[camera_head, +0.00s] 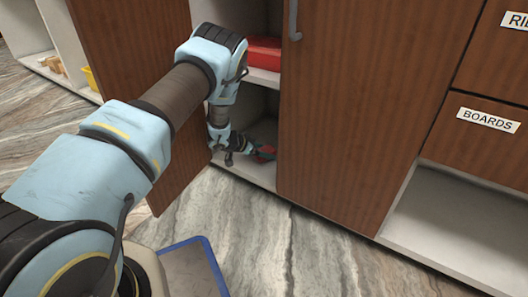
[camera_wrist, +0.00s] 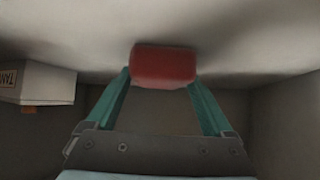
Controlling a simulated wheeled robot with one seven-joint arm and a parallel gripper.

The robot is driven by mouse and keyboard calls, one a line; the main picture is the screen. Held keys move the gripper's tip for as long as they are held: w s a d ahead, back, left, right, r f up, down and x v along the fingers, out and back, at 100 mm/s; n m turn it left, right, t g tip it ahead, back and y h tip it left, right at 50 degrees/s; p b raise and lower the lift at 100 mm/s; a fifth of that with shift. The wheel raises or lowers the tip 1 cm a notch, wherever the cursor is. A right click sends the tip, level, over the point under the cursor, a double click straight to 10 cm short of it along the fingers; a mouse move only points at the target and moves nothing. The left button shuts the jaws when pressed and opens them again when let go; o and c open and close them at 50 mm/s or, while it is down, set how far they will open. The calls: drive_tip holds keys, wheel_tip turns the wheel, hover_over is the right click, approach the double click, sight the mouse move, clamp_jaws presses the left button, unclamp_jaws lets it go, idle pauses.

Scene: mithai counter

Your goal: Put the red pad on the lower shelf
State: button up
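The red pad (camera_wrist: 163,66) is a small block with rounded edges, between the two teal fingertips of my gripper (camera_wrist: 160,82) in the wrist view. The fingers touch it on both sides, so my gripper is shut on it. The head view shows my gripper (camera_head: 251,152) inside the open cabinet, low over the lower shelf (camera_head: 252,173), with part of the red pad (camera_head: 267,151) visible at its tip. The pad is close to the pale shelf surface in the wrist view; I cannot tell whether it touches.
A larger red box (camera_head: 264,52) lies on the upper shelf. A white box with a label (camera_wrist: 38,83) stands inside the compartment. One cabinet door (camera_head: 125,60) is open at the left; another door (camera_head: 340,120) borders the opening at the right. A blue-edged tray (camera_head: 208,248) is below.

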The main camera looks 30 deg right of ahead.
drive_tip(key=shift+o, duration=0.8)
drive_tip(key=shift+a+r, duration=0.15)
drive_tip(key=shift+r, duration=0.1)
drive_tip(key=p+v, duration=0.4)
drive_tip(key=v, duration=0.2)
drive_tip(key=shift+r, duration=0.2)
drive_tip(key=shift+s+a+r, duration=0.1)
drive_tip(key=shift+a+r, duration=0.05)
drive_tip(key=shift+a, duration=0.25)
